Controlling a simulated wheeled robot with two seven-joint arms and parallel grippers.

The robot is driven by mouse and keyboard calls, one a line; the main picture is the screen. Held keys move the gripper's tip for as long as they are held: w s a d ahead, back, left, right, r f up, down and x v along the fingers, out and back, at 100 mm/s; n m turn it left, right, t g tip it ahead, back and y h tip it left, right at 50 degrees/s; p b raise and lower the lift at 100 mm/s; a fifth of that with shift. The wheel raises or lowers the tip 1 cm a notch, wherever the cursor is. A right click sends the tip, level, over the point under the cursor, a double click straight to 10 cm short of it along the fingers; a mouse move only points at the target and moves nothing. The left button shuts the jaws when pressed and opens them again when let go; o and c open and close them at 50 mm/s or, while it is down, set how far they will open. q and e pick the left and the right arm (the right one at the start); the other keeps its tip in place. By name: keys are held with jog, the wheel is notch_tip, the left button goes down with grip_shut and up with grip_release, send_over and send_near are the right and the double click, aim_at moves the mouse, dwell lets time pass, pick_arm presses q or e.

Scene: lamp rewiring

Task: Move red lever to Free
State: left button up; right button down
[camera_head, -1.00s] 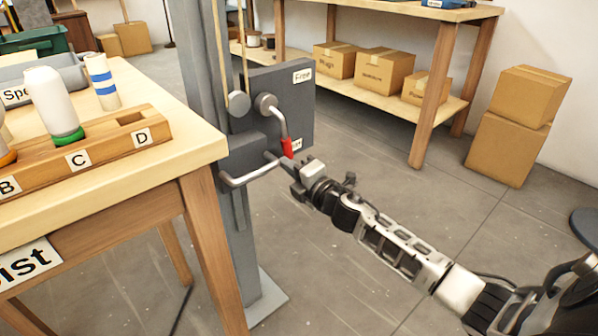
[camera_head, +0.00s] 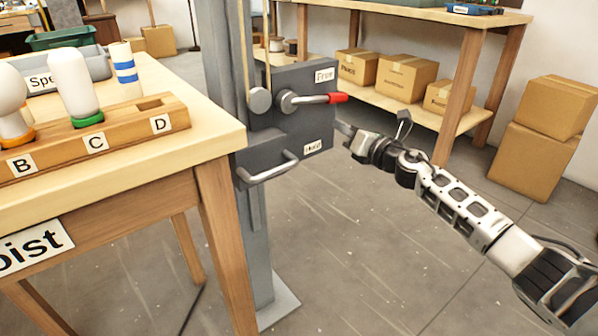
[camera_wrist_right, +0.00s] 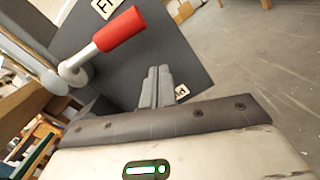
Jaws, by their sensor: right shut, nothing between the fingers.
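The lever with the red grip (camera_head: 337,98) is on a dark grey panel (camera_head: 300,120) on a post. It lies about level, pointing right, between the "Free" label (camera_head: 324,75) above and the "Hold" label (camera_head: 313,147) below. The red grip also shows in the right wrist view (camera_wrist_right: 120,29). My right gripper (camera_head: 345,128) is shut and empty, below and right of the red grip and apart from it. Its closed fingers (camera_wrist_right: 158,86) show in front of the panel in the right wrist view. My left gripper is not in view.
A fixed metal handle (camera_head: 268,172) sticks out below the lever. A wooden table (camera_head: 150,165) with a labelled rack (camera_head: 60,155) stands at left. A shelf (camera_head: 425,113) with boxes is behind. Open floor lies below my right arm.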

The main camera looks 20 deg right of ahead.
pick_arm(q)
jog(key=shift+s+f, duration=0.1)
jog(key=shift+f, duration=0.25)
pick_arm(e)
jog(key=shift+w+d+r+n, duration=0.1)
jog(key=shift+d+r+n, duration=0.15)
jog(key=shift+r+n, duration=0.4)
jog(key=shift+w+d+r+n, duration=0.1)
jog(key=shift+d+r+n, duration=0.15)
jog(key=shift+r+n, duration=0.35)
jog(key=shift+d+r+n, duration=0.25)
jog(key=shift+r+n, duration=0.3)
jog(key=shift+r, duration=0.1)
